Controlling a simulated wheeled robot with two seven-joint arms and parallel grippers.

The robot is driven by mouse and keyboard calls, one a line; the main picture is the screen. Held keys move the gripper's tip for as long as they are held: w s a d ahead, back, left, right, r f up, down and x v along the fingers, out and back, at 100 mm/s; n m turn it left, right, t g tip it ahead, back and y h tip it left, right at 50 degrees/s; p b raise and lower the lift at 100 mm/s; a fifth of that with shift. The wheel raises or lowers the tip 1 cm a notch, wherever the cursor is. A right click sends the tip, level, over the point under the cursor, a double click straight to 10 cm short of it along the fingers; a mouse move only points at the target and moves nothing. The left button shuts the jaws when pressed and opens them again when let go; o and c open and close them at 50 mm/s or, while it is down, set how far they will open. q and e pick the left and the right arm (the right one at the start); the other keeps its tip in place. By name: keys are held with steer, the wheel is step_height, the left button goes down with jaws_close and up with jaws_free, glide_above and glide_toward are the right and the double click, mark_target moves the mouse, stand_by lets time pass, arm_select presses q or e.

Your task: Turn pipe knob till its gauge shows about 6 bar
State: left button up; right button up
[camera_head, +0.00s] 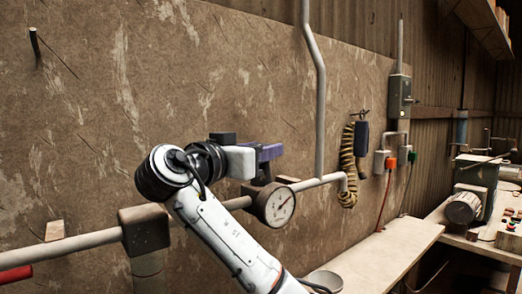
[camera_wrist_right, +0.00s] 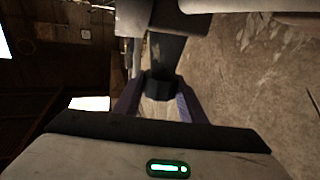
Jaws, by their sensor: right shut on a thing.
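The pipe's round gauge (camera_head: 275,204) faces outward in the head view. It has a pale dial and a dark rim, and its needle points to the upper right; the numbers are too small to read. My right gripper (camera_head: 268,155) is at the pipe just above the gauge, its purple fingers level with the wall. In the right wrist view the dark faceted knob (camera_wrist_right: 159,88) sits between the fingers of the right gripper (camera_wrist_right: 158,97), which are shut on it. In the head view the gripper mostly hides the knob. My left gripper is not in view.
The grey pipe (camera_head: 85,241) runs along the worn wall through a dark block (camera_head: 144,230). A coiled yellow-black hose (camera_head: 347,165) hangs right of the gauge. A bench (camera_head: 385,256) with a bowl (camera_head: 325,280) stands below. A machine (camera_head: 474,195) is at far right.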

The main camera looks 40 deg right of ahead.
steer(key=shift+f, duration=0.2)
steer(key=o, duration=1)
steer(key=shift+o, duration=0.2)
steer(key=shift+r, duration=0.1)
steer(key=b+v, duration=0.2)
steer(key=v, duration=0.8)
steer(key=shift+a, duration=0.1)
